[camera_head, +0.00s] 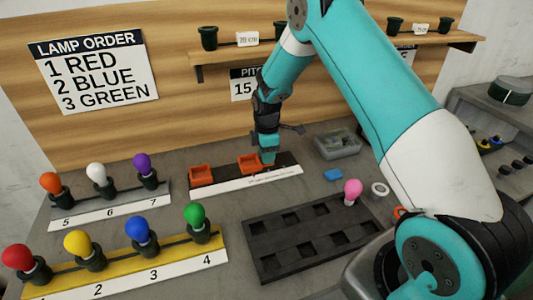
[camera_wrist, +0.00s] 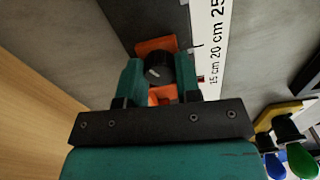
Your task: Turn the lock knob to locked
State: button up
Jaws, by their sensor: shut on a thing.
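The lock knob (camera_wrist: 157,69) is a round black knob with a small white mark, set on an orange block (camera_wrist: 150,46). My gripper (camera_wrist: 160,78) has its teal fingers on either side of the knob in the wrist view, closed on it. The white mark faces down and left in that view. In the head view, my gripper (camera_head: 267,157) points down at the right orange block (camera_head: 247,163) on the dark rail and hides the knob there. A second orange block (camera_head: 201,175) sits at the rail's left end.
A white scale strip (camera_head: 247,182) runs along the rail's front. Coloured lamps stand in a yellow rack (camera_head: 125,265) and a grey rack (camera_head: 110,212) at left. A black tray (camera_head: 312,236) and pink lamp (camera_head: 352,190) lie to the right, with a grey bin (camera_head: 338,146) behind.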

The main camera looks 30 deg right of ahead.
jog(key=o, duration=0.9)
jog(key=shift+r, duration=0.1)
notch_tip(320, 180, up, 17)
jog(key=shift+r, duration=0.1)
